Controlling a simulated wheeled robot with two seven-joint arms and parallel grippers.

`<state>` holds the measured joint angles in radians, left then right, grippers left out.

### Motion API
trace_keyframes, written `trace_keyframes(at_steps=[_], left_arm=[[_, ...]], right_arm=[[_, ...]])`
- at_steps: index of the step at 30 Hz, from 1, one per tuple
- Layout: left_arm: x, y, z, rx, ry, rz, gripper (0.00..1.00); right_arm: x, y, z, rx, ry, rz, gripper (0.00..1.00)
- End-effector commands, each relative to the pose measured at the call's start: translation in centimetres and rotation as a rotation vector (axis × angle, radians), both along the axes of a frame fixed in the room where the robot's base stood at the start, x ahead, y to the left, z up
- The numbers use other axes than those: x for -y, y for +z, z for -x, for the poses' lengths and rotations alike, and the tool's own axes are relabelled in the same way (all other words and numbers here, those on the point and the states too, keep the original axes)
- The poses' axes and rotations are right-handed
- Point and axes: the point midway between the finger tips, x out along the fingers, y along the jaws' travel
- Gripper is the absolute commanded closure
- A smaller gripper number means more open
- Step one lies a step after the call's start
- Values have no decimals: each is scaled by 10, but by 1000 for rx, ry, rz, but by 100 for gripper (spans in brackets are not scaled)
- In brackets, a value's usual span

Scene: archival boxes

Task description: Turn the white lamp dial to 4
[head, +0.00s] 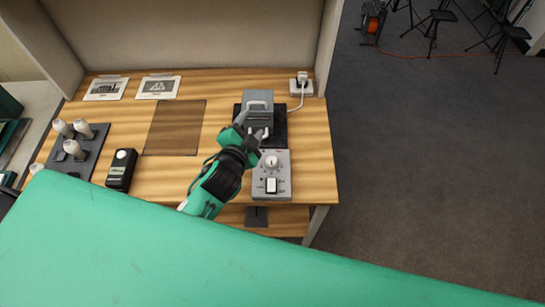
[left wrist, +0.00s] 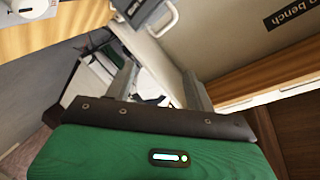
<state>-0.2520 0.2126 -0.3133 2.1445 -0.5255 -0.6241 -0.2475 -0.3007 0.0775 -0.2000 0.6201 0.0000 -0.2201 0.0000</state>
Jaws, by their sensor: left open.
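The white dial (head: 271,161) is a round knob on the upper part of a grey control box (head: 285,184), at the right front of the wooden bench. Its scale is too small to read. My left gripper (head: 254,124) is open and empty, above and beyond the dial, near a grey lidded box. Its two fingers are apart in the left wrist view (left wrist: 160,88), with nothing between them. My right gripper does not show.
The grey box (head: 258,97) with a handle stands on a black plate behind the control box. A socket with a plug (head: 301,86) is at the back right. A black device (head: 121,169), a rack of white knobs (head: 83,150) and a brown mat (head: 174,127) are to the left.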

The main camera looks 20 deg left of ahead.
Motion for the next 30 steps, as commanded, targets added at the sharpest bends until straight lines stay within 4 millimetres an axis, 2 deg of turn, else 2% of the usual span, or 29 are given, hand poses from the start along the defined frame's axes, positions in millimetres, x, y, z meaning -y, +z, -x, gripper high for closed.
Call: trace_keyframes(at_steps=[1, 3, 6, 10, 14, 17, 20, 22, 26, 30], left_arm=[[13, 26, -14, 117, -65, -80, 45], [35, 61, -25, 278, -156, -193, 45], [70, 104, -29, 502, -290, -366, 45], [119, 145, -20, 784, -468, -603, 45], [166, 163, 2, 1053, -653, -849, 45], [197, 161, 23, 1247, -805, -1044, 45], [219, 147, 42, 1428, -968, -1240, 45], [228, 130, 54, 1542, -1092, -1378, 45], [229, 91, 66, 1725, -1346, -1631, 45], [206, 45, 65, 1855, -1670, -1889, 45]], right_arm=[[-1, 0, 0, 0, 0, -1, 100], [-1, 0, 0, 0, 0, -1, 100], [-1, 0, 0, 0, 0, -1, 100], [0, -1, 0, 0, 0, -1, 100], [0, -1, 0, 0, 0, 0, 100], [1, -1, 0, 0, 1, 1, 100], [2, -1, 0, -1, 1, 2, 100], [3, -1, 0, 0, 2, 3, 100], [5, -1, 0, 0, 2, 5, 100], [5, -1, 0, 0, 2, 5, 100]])
